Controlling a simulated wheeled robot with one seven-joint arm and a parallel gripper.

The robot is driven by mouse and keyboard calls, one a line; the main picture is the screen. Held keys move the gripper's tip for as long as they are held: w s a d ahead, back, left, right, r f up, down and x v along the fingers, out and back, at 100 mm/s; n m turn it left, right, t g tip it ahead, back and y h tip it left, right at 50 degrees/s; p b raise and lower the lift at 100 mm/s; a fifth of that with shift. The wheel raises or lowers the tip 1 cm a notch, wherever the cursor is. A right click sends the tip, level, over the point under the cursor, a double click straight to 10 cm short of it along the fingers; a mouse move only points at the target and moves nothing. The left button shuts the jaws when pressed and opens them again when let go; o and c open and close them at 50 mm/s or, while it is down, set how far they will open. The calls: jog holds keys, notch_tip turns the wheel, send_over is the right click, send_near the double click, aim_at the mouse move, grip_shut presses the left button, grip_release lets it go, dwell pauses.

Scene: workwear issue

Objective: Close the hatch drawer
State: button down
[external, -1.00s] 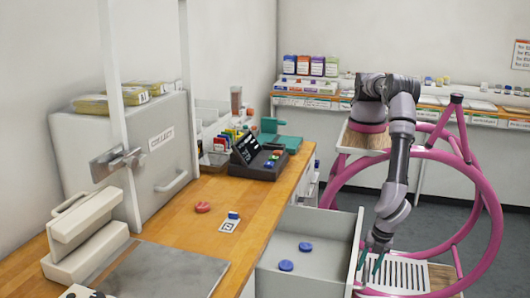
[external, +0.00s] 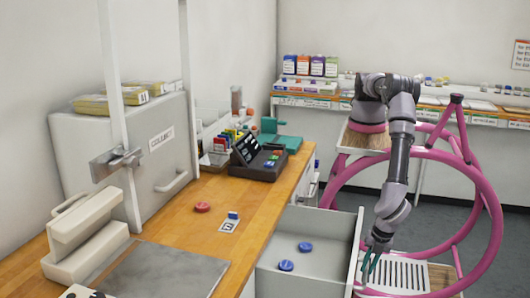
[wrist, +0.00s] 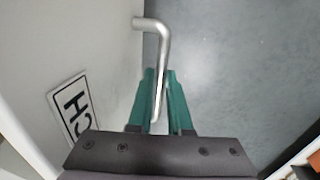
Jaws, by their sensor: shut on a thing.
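The hatch drawer (external: 308,275) stands pulled out from the wooden counter, with two blue discs (external: 285,265) on its floor. In the wrist view its pale front panel (wrist: 95,50) fills the left side, with a label ending in "CH" (wrist: 75,107). A bent metal handle (wrist: 155,32) sticks out from the panel. My gripper (wrist: 160,90) has its green fingers shut on the handle, one on each side of it. In the external view my gripper (external: 370,262) is at the drawer's outer front; the handle is hidden there.
The wooden counter (external: 262,205) holds a red disc (external: 203,207), a dark organizer (external: 258,165) and a grey mat (external: 170,275). A slatted white step (external: 405,274) and pink tube frame (external: 480,215) are close to my arm.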

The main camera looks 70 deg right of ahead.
jog(key=shift+w, duration=0.1)
dwell(0.8)
jog(key=w, duration=2.6)
jog(key=shift+w, duration=0.45)
jog(key=c, duration=0.8)
grip_release()
jog(key=shift+c, duration=0.2)
jog(key=shift+r, duration=0.15)
notch_tip(320, 180, up, 10)
jog(key=s, duration=0.2)
jog(key=shift+r, duration=0.15)
jog(key=shift+s, duration=0.1)
